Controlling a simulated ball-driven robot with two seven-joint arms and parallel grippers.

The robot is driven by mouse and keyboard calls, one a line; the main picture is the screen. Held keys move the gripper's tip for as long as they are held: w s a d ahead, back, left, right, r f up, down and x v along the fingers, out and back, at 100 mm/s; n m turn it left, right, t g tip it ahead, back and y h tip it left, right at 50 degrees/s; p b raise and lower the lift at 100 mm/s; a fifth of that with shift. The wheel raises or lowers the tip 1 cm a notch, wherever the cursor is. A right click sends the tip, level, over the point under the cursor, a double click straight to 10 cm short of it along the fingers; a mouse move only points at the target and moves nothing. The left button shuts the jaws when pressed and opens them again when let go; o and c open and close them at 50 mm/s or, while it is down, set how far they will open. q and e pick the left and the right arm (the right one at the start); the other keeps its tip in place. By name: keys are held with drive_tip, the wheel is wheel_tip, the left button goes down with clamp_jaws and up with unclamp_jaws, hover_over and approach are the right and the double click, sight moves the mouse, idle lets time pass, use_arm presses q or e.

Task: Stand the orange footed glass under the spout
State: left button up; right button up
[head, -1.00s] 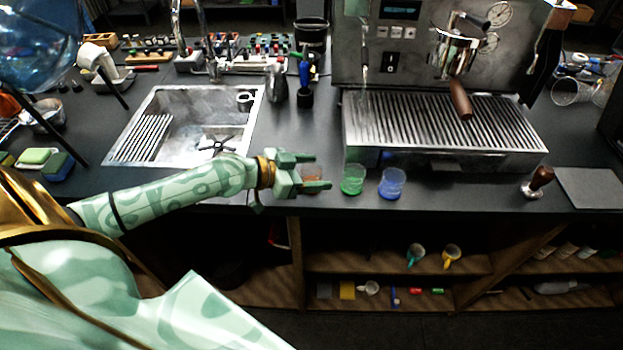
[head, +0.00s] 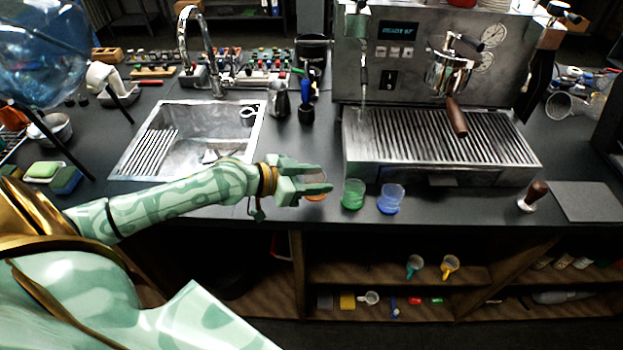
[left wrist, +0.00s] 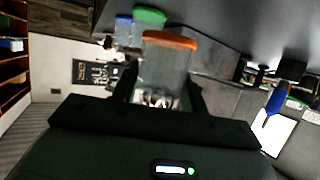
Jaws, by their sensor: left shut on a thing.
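The orange footed glass (head: 316,197) is mostly hidden behind my left gripper (head: 319,180) in the head view. The espresso machine (head: 345,70) stands at the back right. A thin spout (head: 363,85) hangs at its left, above the slatted drip tray (head: 440,138). The held glass is in front of the tray's left end, outside it. My right gripper is not in view.
A green glass (head: 353,195) and a blue glass (head: 391,199) stand just right of the held glass, near the counter's front edge. A brown-handled portafilter (head: 456,117) juts over the tray. A sink (head: 190,135) lies to the left. A tamper (head: 533,196) stands at the right.

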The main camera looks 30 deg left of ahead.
use_arm(q)
drive_tip(key=s+d+r+p, duration=0.5)
drive_tip(key=s+d+r, duration=0.3)
drive_tip(key=d, duration=0.2)
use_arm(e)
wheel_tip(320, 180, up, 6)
use_arm(q)
drive_tip(key=w+a+r+n+t+y+b, duration=0.2)
drive_tip(key=w+a+r+n+y+b, duration=0.1)
drive_tip(key=w+r+n+y+b, duration=0.1)
drive_tip(key=w+n+y+b, duration=0.1)
drive_tip(key=n+y+b, duration=0.1)
drive_tip(key=y, duration=0.1)
drive_tip(key=shift+w+n, duration=0.15)
drive_tip(key=shift+n, duration=0.15)
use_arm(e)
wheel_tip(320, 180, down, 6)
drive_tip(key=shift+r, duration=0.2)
